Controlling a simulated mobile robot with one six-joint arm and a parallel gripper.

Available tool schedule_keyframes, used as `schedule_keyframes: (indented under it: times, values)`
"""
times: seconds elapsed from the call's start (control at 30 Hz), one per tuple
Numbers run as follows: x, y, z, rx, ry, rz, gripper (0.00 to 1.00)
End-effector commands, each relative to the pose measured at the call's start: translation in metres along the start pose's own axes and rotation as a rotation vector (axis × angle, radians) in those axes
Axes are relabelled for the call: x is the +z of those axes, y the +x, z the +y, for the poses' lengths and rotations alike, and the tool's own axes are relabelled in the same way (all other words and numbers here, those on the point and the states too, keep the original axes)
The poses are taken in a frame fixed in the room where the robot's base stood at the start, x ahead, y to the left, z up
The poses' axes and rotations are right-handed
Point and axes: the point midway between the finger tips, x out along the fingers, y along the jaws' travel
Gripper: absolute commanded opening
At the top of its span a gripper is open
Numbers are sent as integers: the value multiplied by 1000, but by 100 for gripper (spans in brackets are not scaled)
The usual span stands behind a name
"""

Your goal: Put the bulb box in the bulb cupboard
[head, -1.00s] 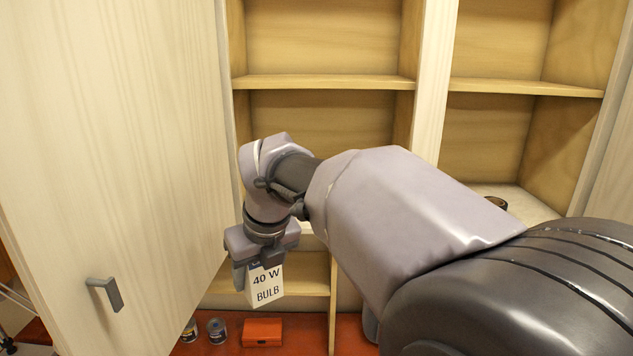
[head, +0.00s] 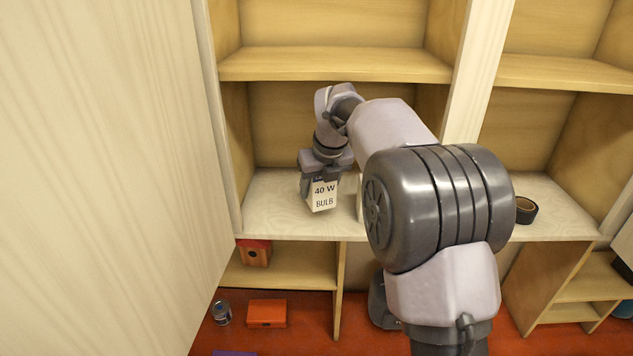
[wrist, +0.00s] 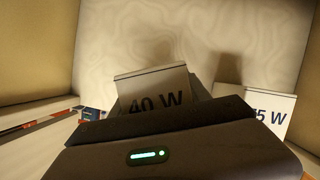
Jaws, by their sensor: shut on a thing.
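The bulb box (head: 323,196) is a small white carton marked "40 W BULB". My gripper (head: 320,182) is shut on its upper part, and the box hangs roughly upright. In the head view they are in front of or over the pale counter shelf (head: 272,205) of the open cupboard; I cannot tell if the box touches it. In the wrist view the box (wrist: 155,90) shows beyond the gripper (wrist: 155,112), its lower part hidden. The cupboard door (head: 100,150) stands open at the left.
A second white box (wrist: 262,112), its label ending in "5 W", stands right of the held box in the wrist view. A wooden shelf (head: 335,66) runs above. A black tape roll (head: 526,210) lies at right. A birdhouse (head: 254,252) sits below.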

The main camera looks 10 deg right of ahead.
Motion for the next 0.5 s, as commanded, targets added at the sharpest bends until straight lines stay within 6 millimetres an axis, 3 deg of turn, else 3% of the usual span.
schedule_keyframes:
  times: [0.1,0.3,0.5]
  values:
    - [6,5,-4,0,0,1,13]
    - [-6,35,-5,1,-1,0,13]
    - [-7,38,-4,0,0,-1,13]
